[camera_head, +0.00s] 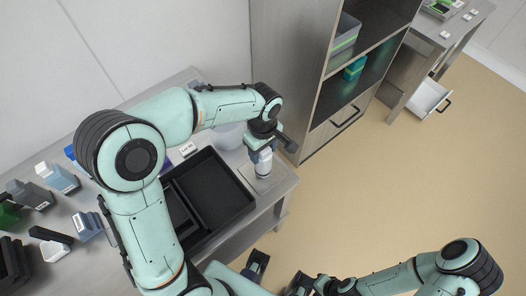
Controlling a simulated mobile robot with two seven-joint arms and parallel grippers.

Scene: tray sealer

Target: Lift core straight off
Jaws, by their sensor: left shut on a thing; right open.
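My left gripper (259,146) is at the right end of the metal bench and is shut on a pale, roughly cylindrical core (263,165). The core is upright, over a light square plate (254,183) on the bench top. I cannot tell whether the core touches the plate. My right gripper (275,278) is open and empty, low in the view, in front of the bench and away from the core.
A black tray (240,206) with compartments lies left of the core. A whitish round container (228,137) stands behind, partly hidden by my arm. Several bottles and boxes crowd the bench's left. A grey cabinet (285,60) stands behind right; the floor at right is clear.

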